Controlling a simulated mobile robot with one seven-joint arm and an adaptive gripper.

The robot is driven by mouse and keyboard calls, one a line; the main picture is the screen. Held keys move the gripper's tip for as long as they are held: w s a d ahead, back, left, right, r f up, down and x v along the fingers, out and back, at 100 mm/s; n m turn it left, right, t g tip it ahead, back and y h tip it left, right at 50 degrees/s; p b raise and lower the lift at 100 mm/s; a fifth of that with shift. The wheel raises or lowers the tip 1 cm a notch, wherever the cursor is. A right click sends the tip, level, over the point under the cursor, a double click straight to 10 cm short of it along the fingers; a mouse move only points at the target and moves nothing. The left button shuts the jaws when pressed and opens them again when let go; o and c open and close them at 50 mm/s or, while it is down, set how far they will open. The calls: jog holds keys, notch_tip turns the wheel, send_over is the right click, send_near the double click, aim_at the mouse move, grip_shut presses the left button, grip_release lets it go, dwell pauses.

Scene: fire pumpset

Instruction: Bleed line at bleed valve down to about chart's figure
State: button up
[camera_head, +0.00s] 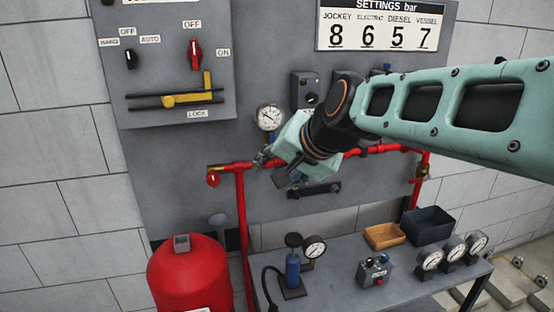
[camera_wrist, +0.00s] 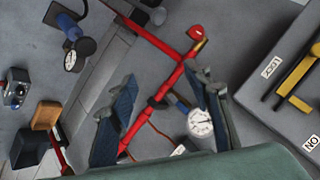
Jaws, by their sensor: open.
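A red pipe (camera_head: 240,200) runs along the panel, with a red-handled valve (camera_head: 213,180) at its left end; this valve also shows in the wrist view (camera_wrist: 196,33). A brass valve (camera_head: 421,172) sits at the right end. No label tells which is the bleed valve. A round dial gauge (camera_head: 270,117) is above the pipe; it also shows in the wrist view (camera_wrist: 200,123), too small to read. The settings chart (camera_head: 380,25) reads jockey 8, electric 6, diesel 5, vessel 7. My gripper (camera_head: 268,168) is open and empty, right of the red-handled valve; its fingers also show in the wrist view (camera_wrist: 160,75).
A grey control box (camera_head: 170,100) with switches and a yellow lever is at upper left. A red vessel (camera_head: 188,275) stands below. A bench (camera_head: 340,285) holds a blue hand pump (camera_head: 292,270), loose gauges (camera_head: 430,259), a wooden tray (camera_head: 384,237) and a dark bin (camera_head: 428,226).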

jog(key=shift+s+d, duration=0.9)
jog(key=shift+d, duration=0.25)
jog(key=s+d+f+n+g+h+p, duration=0.1)
jog(key=s+d+n+h+p, duration=0.1)
jog(key=s, duration=0.7)
jog(key=s+d+f+n+g+h+p, duration=0.1)
jog(key=s+d+n+h+p, duration=0.1)
jog(key=s+d+p, duration=0.3)
jog(key=s+d, duration=0.2)
jog(key=s, duration=0.2)
jog(key=shift+s+d+f+g, duration=0.15)
jog(key=shift+s+f+g, duration=0.1)
jog(key=shift+g, duration=0.15)
